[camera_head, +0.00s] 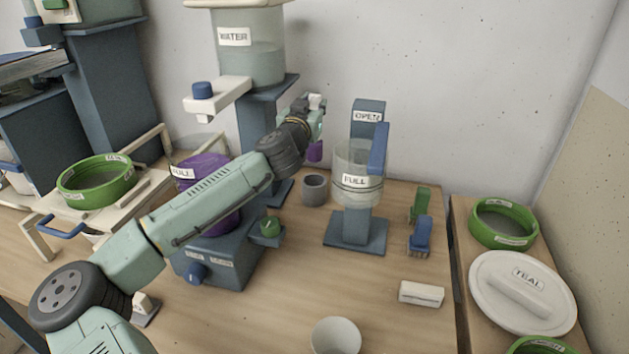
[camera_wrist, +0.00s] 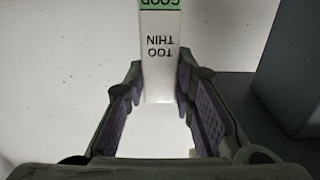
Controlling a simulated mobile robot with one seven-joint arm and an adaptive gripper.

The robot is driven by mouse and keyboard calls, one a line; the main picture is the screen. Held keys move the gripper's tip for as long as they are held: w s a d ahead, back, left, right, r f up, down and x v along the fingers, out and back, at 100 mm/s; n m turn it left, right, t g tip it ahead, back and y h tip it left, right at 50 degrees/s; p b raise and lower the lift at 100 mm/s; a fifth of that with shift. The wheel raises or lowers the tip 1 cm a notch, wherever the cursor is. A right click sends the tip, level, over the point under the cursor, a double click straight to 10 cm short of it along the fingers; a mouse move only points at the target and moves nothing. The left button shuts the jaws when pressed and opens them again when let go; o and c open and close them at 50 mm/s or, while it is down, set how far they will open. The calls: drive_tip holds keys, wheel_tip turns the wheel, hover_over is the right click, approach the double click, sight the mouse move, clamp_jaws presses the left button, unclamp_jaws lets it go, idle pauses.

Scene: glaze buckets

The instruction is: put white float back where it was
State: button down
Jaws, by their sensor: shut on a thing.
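The white float (camera_wrist: 160,70) stands out between my fingers in the wrist view. It is a pale upright bar marked "TOO THIN", with a green band reading "GOOD" at the top edge of the picture. My gripper (camera_wrist: 160,88) is shut on it. In the head view my gripper (camera_head: 314,128) is raised near the back wall, right of the water tank and above a small grey cup (camera_head: 315,190). Only a small white piece shows at the gripper there, and I cannot tell if it is the float. The float's far end is out of view.
A clear "FULL" cylinder (camera_head: 358,178) with a blue lever stands right of my gripper. The water tank (camera_head: 249,45) is to its left. My arm partly hides a purple bucket (camera_head: 200,165). A white block (camera_head: 421,293) and white cup (camera_head: 336,337) sit in front.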

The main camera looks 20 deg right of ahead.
sight(312, 149)
wheel_tip(312, 149, down, 9)
drive_tip(key=shift+a+f+p, duration=0.1)
drive_tip(key=shift+f+p, duration=0.1)
drive_tip(key=shift+p, duration=0.7)
drive_tip(key=shift+f, duration=0.1)
drive_tip(key=shift+f, duration=0.15)
drive_tip(key=shift+f+b, duration=0.5)
drive_tip(key=c, duration=1.3)
unclamp_jaws()
drive_tip(key=shift+c, duration=0.2)
